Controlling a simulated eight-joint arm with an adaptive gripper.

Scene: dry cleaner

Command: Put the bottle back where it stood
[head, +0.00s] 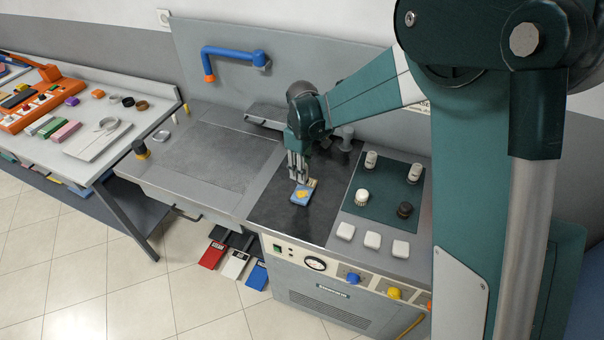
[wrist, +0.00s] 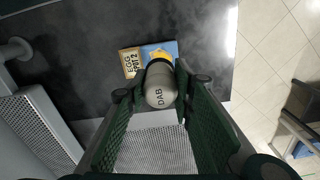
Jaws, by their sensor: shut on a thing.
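My gripper (head: 298,170) is shut on a grey-beige bottle (wrist: 160,90) marked "DAB", seen from its labelled end between the green fingers in the wrist view. In the head view the bottle is hard to tell apart from the fingers. Past it lies a small blue cloth with a yellow patch (head: 302,195), on the dark work surface (head: 275,218). A tan tag reading "EGG SPOT 2" (wrist: 131,62) is at the cloth's edge. The bottle overlaps the cloth in the wrist view; I cannot tell whether they touch.
A grey perforated board (head: 215,155) lies left.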

